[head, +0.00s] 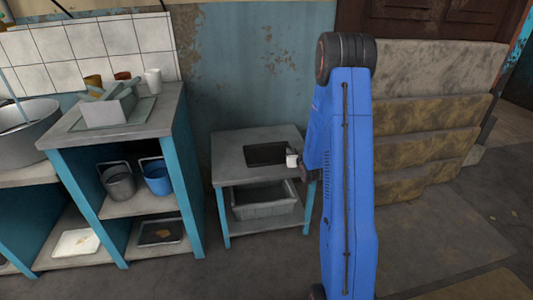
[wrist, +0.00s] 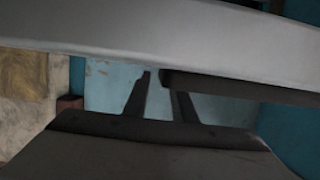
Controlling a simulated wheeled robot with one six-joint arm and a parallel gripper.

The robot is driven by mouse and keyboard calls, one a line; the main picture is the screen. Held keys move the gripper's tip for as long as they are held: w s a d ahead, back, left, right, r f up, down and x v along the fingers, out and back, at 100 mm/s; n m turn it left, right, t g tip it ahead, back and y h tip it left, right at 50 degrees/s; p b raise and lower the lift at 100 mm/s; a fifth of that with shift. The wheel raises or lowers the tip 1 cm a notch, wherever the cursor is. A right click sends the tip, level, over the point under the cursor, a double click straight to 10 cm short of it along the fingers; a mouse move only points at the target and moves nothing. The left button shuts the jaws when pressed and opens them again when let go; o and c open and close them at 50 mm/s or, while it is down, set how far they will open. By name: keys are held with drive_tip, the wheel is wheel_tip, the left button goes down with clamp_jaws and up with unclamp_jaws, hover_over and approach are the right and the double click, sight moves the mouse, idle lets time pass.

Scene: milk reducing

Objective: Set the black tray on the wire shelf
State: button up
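The black tray (head: 266,154) lies flat on the grey top of a small blue-legged table in the head view. In the wrist view, a dark straight edge (wrist: 240,88), seemingly the tray's, runs right from my gripper and covers the right fingertip. My gripper (wrist: 163,85) shows two dark fingers standing apart, with pale blue visible between them. It is at the table's right side, mostly hidden by my blue arm in the head view. A pale band covers the top of the wrist view; I cannot tell what it is. I cannot identify a wire shelf.
A small white cup-like thing (head: 292,160) is close to the tray's right edge. A grey basin (head: 264,204) sits on the table's lower shelf. A blue cabinet (head: 190,190) at left holds buckets and two lower trays.

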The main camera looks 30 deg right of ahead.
drive_tip(key=shift+c, duration=0.7)
clamp_jaws()
drive_tip(key=shift+r, duration=0.15)
